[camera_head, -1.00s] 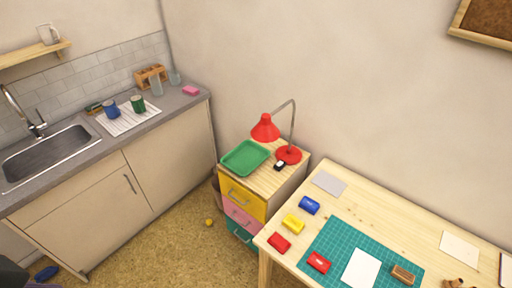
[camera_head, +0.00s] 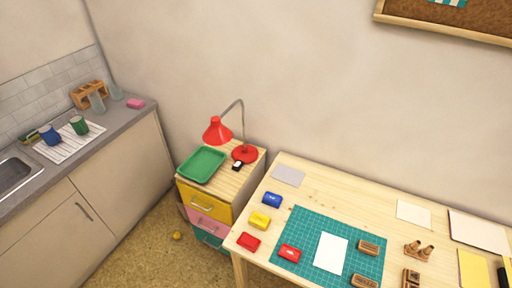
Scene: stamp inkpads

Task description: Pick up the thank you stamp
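Several brown wooden stamps are on the right half of the table. One wooden block stamp (camera_head: 369,247) lies on the green cutting mat (camera_head: 310,218), right of a white sheet (camera_head: 331,253). A second block (camera_head: 364,281) lies nearer the mat's front edge, partly cut off. A pair of handled stamps (camera_head: 418,250) stands right of the mat, and another dark-marked wooden piece (camera_head: 411,278) is in front of them. The lettering is too small to tell which is the thank you stamp. Neither of my grippers is in view.
Blue (camera_head: 272,199), yellow (camera_head: 259,221) and red (camera_head: 248,241) inkpads line the table's left side; another red one (camera_head: 290,253) is on the mat. A drawer unit with a green tray (camera_head: 202,165) and red lamp (camera_head: 217,131) stands left.

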